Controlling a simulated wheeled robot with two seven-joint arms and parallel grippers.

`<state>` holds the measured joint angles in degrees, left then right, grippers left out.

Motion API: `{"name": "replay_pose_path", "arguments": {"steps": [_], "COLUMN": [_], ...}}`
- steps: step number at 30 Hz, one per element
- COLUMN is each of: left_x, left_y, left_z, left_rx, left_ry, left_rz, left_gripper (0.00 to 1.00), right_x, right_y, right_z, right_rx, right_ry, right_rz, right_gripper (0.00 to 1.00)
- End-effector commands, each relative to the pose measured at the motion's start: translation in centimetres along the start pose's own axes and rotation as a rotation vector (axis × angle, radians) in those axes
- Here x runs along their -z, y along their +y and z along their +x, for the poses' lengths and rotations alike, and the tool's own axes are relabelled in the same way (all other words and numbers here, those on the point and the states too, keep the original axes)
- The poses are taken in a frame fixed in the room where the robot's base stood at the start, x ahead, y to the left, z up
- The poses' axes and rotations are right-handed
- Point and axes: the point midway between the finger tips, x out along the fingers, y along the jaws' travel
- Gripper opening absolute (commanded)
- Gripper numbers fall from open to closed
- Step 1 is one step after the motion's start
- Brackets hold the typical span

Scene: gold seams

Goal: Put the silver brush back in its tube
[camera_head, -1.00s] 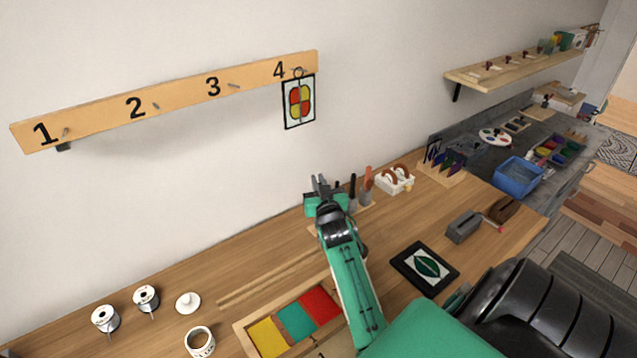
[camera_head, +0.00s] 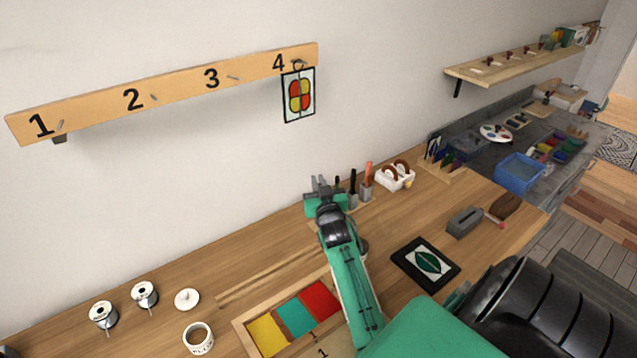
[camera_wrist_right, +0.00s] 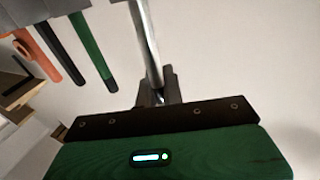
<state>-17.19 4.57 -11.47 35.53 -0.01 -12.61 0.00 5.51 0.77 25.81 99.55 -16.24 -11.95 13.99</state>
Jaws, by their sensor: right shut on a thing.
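My right gripper (camera_head: 323,184) is at the back of the wooden bench, near the wall, just left of the tool holders. In the right wrist view its jaws (camera_wrist_right: 158,92) are shut on the silver brush (camera_wrist_right: 146,40), a thin silver rod that runs out of the top of that picture. In the head view the brush is too small or hidden to tell. The tubes (camera_head: 365,192) stand in a row right of the gripper. Handles in black (camera_head: 353,182) and orange (camera_head: 367,173) rise from them. The brush's own tube cannot be made out. My left gripper is not in view.
In the right wrist view a green handle (camera_wrist_right: 92,55), a black one and an orange one hang close at the left. A white caddy (camera_head: 396,180) stands right of the tubes. A colour tray (camera_head: 239,325) lies in front.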

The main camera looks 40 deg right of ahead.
Motion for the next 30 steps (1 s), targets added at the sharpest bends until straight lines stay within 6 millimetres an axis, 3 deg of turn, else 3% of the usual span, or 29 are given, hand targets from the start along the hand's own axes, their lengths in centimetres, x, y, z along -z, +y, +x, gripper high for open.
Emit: {"name": "replay_pose_path", "arguments": {"steps": [11, 12, 16, 22, 25, 30], "left_x": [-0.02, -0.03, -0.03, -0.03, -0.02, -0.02], "left_y": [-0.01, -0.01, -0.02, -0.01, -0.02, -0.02], "left_z": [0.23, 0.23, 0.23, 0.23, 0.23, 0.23], "left_rx": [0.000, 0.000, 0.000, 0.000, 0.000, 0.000], "left_ry": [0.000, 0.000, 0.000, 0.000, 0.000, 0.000], "left_rz": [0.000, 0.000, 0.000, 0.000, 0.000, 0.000], "left_gripper": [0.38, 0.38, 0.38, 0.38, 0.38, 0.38], "right_x": [-0.39, -0.39, -0.39, -0.37, -0.36, -0.35], "right_y": [0.01, 0.01, 0.00, 0.01, 0.00, 0.00], "right_z": [-0.03, -0.03, -0.03, -0.03, -0.03, -0.03], "right_rx": [0.000, 0.000, 0.000, 0.000, 0.000, 0.000], "right_ry": [-0.001, -0.001, -0.001, 0.000, 0.000, 0.000], "right_rz": [0.000, 0.000, 0.000, 0.000, 0.000, 0.000], "right_gripper": [0.00, 0.10, 0.34, 0.34, 0.53, 0.56]}}
